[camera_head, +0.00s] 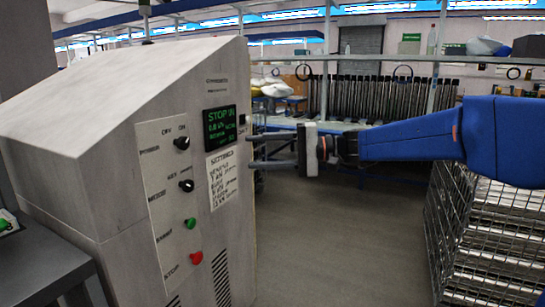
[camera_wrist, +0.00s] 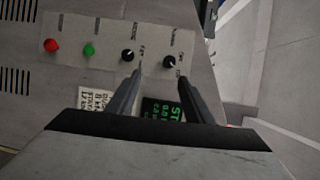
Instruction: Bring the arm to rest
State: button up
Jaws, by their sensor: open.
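My gripper (camera_head: 252,151) is at the end of my blue arm in the head view, stretched leftward towards the right edge of a grey machine's front. Its two dark fingers are apart with nothing between them. In the wrist view my gripper (camera_wrist: 160,77) points at the machine's control panel, fingertips near the upper knobs. I cannot tell whether the fingertips touch the machine.
The grey machine (camera_head: 100,110) fills the left, with two black knobs, a green button (camera_head: 190,224), a red button (camera_head: 196,258) and a lit green display (camera_head: 219,127). A wire-sided rack (camera_head: 447,225) stands at right. Open floor (camera_head: 335,245) lies between them.

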jog(key=s+d+f+t+h, duration=0.1)
jog(key=s+d+f+h, duration=0.4)
jog(key=s+d+f, duration=0.4)
jog(key=s+d+f+t+h, duration=0.2)
jog(key=s+d+f+h, duration=0.4)
jog(key=d, duration=0.9)
jog(key=s+d+f+t+h, duration=0.1)
jog(key=s+d+f+h, duration=0.5)
jog(key=s+d+f, duration=0.6)
jog(key=shift+s+d+t, duration=0.2)
jog(key=shift+s+t, duration=0.2)
jog(key=shift+s, duration=0.55)
jog(key=shift+f, duration=0.1)
